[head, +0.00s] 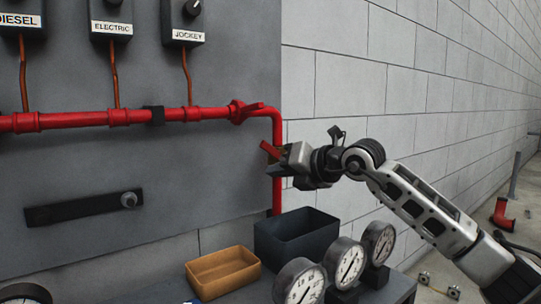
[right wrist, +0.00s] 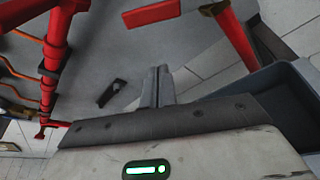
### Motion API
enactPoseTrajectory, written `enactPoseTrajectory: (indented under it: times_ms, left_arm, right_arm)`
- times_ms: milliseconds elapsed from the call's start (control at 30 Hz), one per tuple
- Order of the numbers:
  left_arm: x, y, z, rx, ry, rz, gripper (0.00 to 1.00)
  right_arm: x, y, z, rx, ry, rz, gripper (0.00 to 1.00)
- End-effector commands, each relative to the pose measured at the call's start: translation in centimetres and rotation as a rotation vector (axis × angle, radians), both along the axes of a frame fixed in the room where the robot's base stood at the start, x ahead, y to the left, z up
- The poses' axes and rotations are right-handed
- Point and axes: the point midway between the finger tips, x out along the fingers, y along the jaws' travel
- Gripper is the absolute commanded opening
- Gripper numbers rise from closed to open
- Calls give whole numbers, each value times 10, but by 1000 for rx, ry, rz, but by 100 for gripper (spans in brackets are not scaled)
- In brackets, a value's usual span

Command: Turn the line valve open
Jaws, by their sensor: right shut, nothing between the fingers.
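A red pipe (head: 75,120) runs across the grey panel, bends at the right and goes down. A red lever-like piece (head: 270,152) sits on the downward pipe, right by my right gripper (head: 281,160). I cannot tell which is the line valve. In the right wrist view my right gripper (right wrist: 158,88) is shut and empty, its fingers pointing at the panel. A red bar (right wrist: 152,13) shows beyond the fingertips, apart from them, left of the red pipe (right wrist: 235,42). My left gripper is out of view.
A dark bin (head: 296,238) and a tan tray (head: 223,272) stand below, with several gauges (head: 345,262) at the front right. Switch boxes (head: 186,22) hang on the panel above the pipe. A dark bar with a knob (head: 84,207) is mounted lower left.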

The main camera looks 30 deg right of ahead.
Motion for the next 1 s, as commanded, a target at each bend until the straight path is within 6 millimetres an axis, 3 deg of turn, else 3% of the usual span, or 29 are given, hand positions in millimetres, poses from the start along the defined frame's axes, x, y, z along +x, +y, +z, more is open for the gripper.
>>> enactPoseTrajectory:
  times_ms: [200,300,500,1000]
  left_arm:
    - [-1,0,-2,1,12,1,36]
    - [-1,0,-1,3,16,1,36]
    - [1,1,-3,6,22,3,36]
    - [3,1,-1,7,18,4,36]
  right_arm:
    - [43,16,-12,4,0,1,0]
    - [43,4,5,1,-5,-3,0]
    - [44,-7,18,2,-2,-1,0]
    - [44,-9,21,6,-1,0,0]
